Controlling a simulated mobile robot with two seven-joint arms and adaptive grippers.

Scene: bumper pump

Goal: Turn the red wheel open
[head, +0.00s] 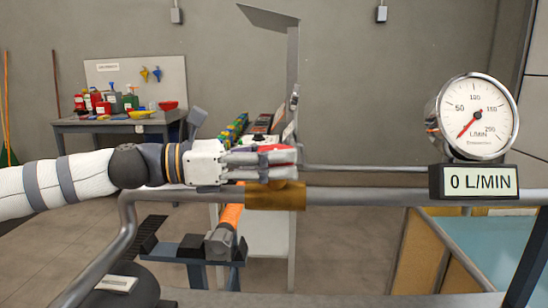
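The red wheel (278,148) sits above a brass valve body (275,196) on the horizontal pipe. Only a bit of its red surface shows, as my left gripper covers most of it. My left gripper (280,161) reaches in from the left, with its grey fingers level and right at the wheel. I cannot tell whether the fingers are closed on the rim or only beside it. The round gauge (476,115) has its red needle at the low end, and the display (473,182) below it reads 0 L/MIN. My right gripper is not in view.
The grey pipe (370,196) runs across the front, with a thinner pipe behind it. An orange part (231,217) stands below the valve. A workbench (120,125) with bottles and bowls is at the back left. The space above the pipe between valve and gauge is clear.

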